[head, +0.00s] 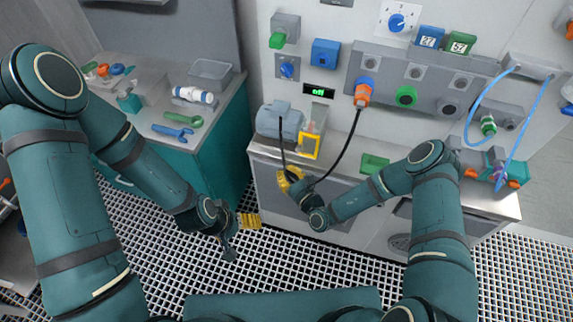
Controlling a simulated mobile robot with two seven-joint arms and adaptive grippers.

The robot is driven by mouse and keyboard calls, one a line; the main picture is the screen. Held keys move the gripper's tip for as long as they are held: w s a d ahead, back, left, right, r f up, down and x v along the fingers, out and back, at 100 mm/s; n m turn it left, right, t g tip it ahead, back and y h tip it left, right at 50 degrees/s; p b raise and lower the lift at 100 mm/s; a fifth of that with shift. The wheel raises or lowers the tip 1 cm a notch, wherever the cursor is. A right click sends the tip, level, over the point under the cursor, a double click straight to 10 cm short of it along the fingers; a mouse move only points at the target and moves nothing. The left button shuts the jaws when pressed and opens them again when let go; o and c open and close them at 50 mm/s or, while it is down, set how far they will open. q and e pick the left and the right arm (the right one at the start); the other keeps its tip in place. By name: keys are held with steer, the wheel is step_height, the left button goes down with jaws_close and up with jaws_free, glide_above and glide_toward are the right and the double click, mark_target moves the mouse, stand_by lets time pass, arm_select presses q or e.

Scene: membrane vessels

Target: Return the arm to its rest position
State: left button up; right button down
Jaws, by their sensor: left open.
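My left arm comes in from the left, and its gripper (239,234) hangs over the grated floor, between the teal cabinet and the grey bench. It is open, its fingers are apart and I see nothing held. My right arm comes in from the right and reaches over the front of the grey bench (390,160). Its gripper (293,182) is at the bench front, below the yellow-framed item (309,145). A yellow part shows at that gripper, and its fingers are too small and overlapped to tell their state.
A black cable (344,155) runs from an orange plug (363,93) on the wall panel down towards my right gripper. A teal cabinet (222,145) with tools stands left. A green block (374,163) lies on the bench. Blue tubing (527,120) hangs right. Grated floor (270,265) is open in front.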

steer(key=s+a, duration=0.2)
steer(key=s, duration=0.4)
steer(key=shift+s+a+f, duration=0.15)
steer(key=shift+s, duration=0.1)
steer(key=s+a+r+n+g+y, duration=0.1)
steer(key=s+a+n+g+y, duration=0.15)
steer(key=s+n+g, duration=0.65)
steer(key=s+a+r+n+g+y, duration=0.15)
steer(key=s+n+g+y, duration=0.3)
steer(key=s+g, duration=0.45)
steer(key=s+d+f+n+g+h, duration=0.1)
steer(key=s+d+f+n+h, duration=0.25)
steer(key=d+n+h, duration=0.2)
steer(key=s+d+f+n+g+h, duration=0.1)
steer(key=s+d+f+n+h, duration=0.1)
steer(key=s+d+n+h, duration=0.4)
steer(key=w+d+r+t+h, duration=0.1)
steer(key=w+d+t, duration=0.35)
steer(key=w, duration=0.25)
steer(key=w+a+f+n+t+b, duration=0.1)
steer(key=w+f+n+t+b, duration=0.1)
steer(key=w+b, duration=0.5)
steer(key=shift+a+f+n+b, duration=0.4)
steer(key=shift+f+b, duration=0.45)
steer(key=shift+b, duration=0.25)
